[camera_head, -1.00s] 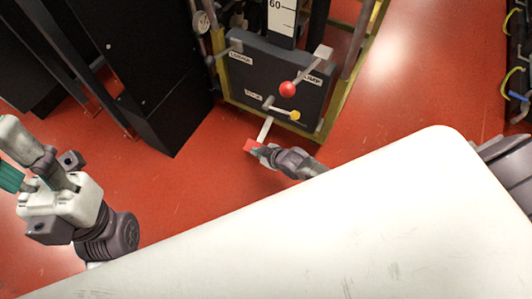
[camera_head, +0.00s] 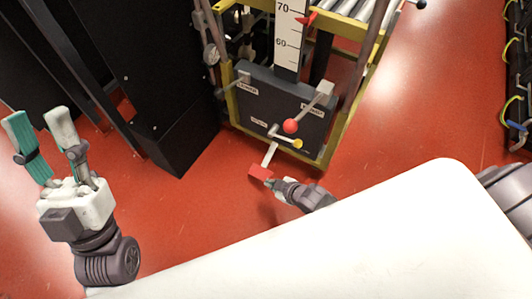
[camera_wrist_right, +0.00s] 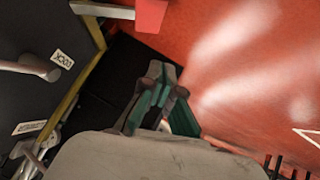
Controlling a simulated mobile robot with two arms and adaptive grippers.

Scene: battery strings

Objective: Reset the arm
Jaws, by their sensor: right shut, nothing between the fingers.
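My left gripper (camera_head: 39,122) is at the left of the head view, its two teal-padded fingers pointing up and spread apart, with nothing between them. My right gripper (camera_head: 272,183) is low in front of the dark control panel (camera_head: 255,98), beside the red pedal-like block (camera_head: 260,172) on a pale lever. In the right wrist view my right gripper (camera_wrist_right: 163,82) has its fingers closed and empty. The red block (camera_wrist_right: 151,15) shows above them there, apart from the fingertips in the picture. Whether they touch is unclear in the head view.
The panel carries a red-knobbed lever (camera_head: 290,126) and a yellow-knobbed lever (camera_head: 297,143), inside a yellow frame (camera_head: 334,130). A numbered scale (camera_head: 289,38) rises behind. A black cabinet (camera_head: 165,90) stands left. Red floor (camera_head: 420,110) is open to the right.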

